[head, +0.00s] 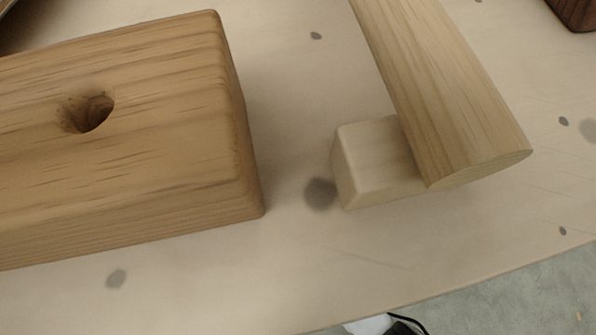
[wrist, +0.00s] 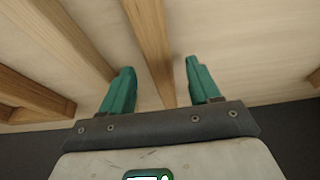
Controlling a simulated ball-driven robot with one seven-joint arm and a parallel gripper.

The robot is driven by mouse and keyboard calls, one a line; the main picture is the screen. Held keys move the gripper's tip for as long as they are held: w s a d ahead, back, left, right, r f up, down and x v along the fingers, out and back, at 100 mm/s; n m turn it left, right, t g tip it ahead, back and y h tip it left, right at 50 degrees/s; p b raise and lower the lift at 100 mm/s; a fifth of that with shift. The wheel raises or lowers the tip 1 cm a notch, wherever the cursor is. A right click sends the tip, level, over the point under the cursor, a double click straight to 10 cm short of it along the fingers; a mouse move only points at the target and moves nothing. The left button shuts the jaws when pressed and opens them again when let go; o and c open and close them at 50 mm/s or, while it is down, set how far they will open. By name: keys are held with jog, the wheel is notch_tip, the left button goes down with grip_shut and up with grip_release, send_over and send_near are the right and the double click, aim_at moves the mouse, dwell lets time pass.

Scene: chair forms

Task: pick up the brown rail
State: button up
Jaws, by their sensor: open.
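My gripper (wrist: 158,68) is open in the wrist view, with two green fingers spread apart. A brown wooden rail (wrist: 150,38) runs lengthwise between the fingers, with a gap on each side. I cannot tell how far below the fingertips it lies. My gripper is out of the head view. In the head view, a long tan wooden bar (head: 435,85) with a rounded end lies partly against a small pale block (head: 372,160). I cannot tell for sure whether it is the same piece as the rail in the wrist view.
A large wooden block (head: 170,150) with a round hole fills the left of the head view. A dark brown piece (head: 577,12) is cut off at the top right. More wooden bars (wrist: 65,35) lie left in the wrist view. The pale table (head: 300,265) is clear in front.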

jog(key=shift+b+x, duration=0.55)
jog(key=shift+x, duration=0.75)
jog(key=c, duration=1.1)
grip_shut()
jog(key=shift+r, duration=0.15)
